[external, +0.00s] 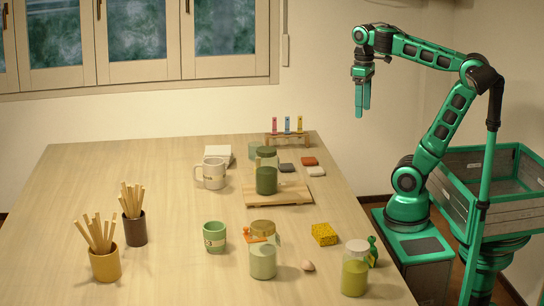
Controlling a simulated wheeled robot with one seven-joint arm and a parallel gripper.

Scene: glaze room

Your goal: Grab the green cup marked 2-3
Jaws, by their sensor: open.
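The green cup (215,237) stands upright near the middle front of the wooden table in the external view. It has a pale label band with a small dark mark, too small to read. My gripper (362,112) is high above the back right edge of the table, pointing down. It is open and empty, well apart from the cup, which is lower and to the left.
A jar with an orange tag (263,235) stands close right of the cup, with a pale green jar (263,262) in front. A white mug (210,173), a jar on a wooden board (266,175), stick holders (106,264), a yellow sponge (324,234) and a yellow-green jar (355,275) stand around.

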